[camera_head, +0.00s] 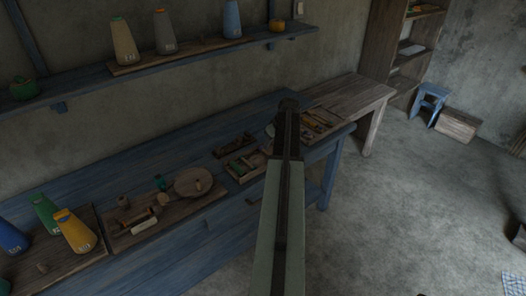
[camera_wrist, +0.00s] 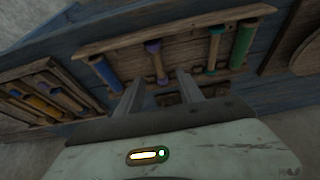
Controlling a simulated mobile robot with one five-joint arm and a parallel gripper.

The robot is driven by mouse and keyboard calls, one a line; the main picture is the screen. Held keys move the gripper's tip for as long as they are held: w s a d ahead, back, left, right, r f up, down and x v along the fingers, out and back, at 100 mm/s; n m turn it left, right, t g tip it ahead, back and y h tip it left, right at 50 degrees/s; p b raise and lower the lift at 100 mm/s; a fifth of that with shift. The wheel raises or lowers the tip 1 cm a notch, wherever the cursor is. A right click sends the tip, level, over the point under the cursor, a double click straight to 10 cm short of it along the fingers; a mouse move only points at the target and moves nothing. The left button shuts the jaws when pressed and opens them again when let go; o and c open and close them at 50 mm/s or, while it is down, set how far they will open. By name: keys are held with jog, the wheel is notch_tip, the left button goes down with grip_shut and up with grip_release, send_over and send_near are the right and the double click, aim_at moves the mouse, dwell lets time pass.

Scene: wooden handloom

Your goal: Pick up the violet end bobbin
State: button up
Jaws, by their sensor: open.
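In the wrist view a bobbin with violet ends (camera_wrist: 155,62) and a pale wooden shaft lies in a shallow wooden tray (camera_wrist: 120,42). My gripper (camera_wrist: 158,84) is open and empty, its two fingers pointing toward the tray. The bobbin's near end shows between the fingers, and I see no contact. In the same tray lie a blue bobbin (camera_wrist: 104,72) to the left, a slim bobbin with a green end (camera_wrist: 214,48) and a thick green bobbin (camera_wrist: 243,45) to the right. In the head view my arm hides part of the tray (camera_head: 240,176).
Another tray (camera_wrist: 40,100) with several coloured bobbins lies to the left in the wrist view. The blue bench (camera_head: 160,155) also bears a round wooden plate (camera_head: 188,186) and yarn cones, including a yellow cone (camera_head: 75,232). A shelf (camera_head: 60,90) runs along the wall above.

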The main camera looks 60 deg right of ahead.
aim_at(267, 152)
jog(key=shift+w+a, duration=0.1)
jog(key=shift+w, duration=0.05)
jog(key=shift+b+x, duration=1.05)
jog(key=shift+b, duration=0.1)
jog(key=shift+f, duration=0.35)
jog(key=b+x, duration=0.5)
jog(key=shift+d+f, duration=0.15)
jog(key=shift+d, duration=0.15)
jog(key=shift+r, duration=0.25)
grip_shut()
